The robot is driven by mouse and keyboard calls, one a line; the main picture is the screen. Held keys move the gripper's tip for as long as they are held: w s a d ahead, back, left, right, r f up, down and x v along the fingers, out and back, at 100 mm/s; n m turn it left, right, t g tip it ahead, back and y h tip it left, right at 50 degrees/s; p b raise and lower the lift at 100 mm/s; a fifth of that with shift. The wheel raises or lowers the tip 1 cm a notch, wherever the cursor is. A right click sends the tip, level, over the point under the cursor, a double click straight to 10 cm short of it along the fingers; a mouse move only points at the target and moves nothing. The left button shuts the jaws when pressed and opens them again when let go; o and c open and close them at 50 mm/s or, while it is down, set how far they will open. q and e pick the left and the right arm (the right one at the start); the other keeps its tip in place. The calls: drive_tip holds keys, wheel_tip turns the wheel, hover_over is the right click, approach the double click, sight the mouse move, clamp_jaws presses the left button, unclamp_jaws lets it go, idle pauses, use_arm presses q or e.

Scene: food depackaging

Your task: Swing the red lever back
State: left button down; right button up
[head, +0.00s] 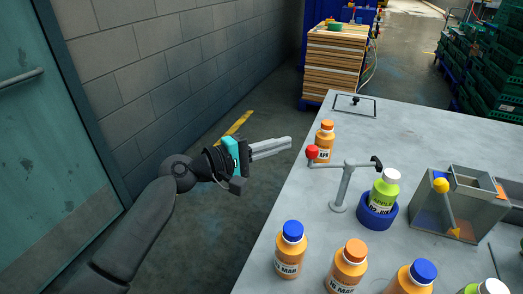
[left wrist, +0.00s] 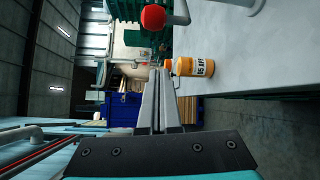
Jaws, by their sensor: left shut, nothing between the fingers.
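The red lever knob (head: 312,152) sits on the left end of a metal arm on an upright post (head: 343,188) that stands on the table. The arm's other end has a black nozzle (head: 376,163) above a green bottle with a white cap (head: 384,190) in a blue round holder (head: 376,213). My left gripper (head: 288,144) is shut and empty, off the table's left edge, a little left of the knob and apart from it. In the left wrist view the red knob (left wrist: 153,17) is above the shut fingertips (left wrist: 160,72). My right gripper is not in view.
An orange bottle (head: 324,142) stands just behind the knob. Several orange bottles (head: 290,250) stand along the table's front. A divided metal box (head: 455,205) with a yellow-knobbed lever (head: 441,185) is at right. The far table (head: 430,130) is mostly clear.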

use_arm(q)
drive_tip(key=d, duration=0.1)
drive_tip(key=s+d+p, duration=0.1)
drive_tip(key=s+d, duration=0.1)
drive_tip(key=shift+s+d+r, duration=0.2)
drive_tip(key=shift+d+r, duration=0.05)
drive_tip(key=shift+p, duration=0.35)
drive_tip(key=shift+s+d+n+t+y+p, duration=0.15)
drive_tip(key=shift+s+n+t+y+p, duration=0.6)
drive_tip(key=shift+p, duration=1.1)
drive_tip(key=shift+s+d+n+t+y+p, duration=0.1)
drive_tip(key=shift+s+d+n+t+p, duration=0.25)
drive_tip(key=shift+s+p, duration=1.2)
drive_tip(key=shift+s+n+t+y+p, duration=0.5)
drive_tip(key=shift+s+t+p, duration=0.15)
drive_tip(key=shift+p, duration=1.5)
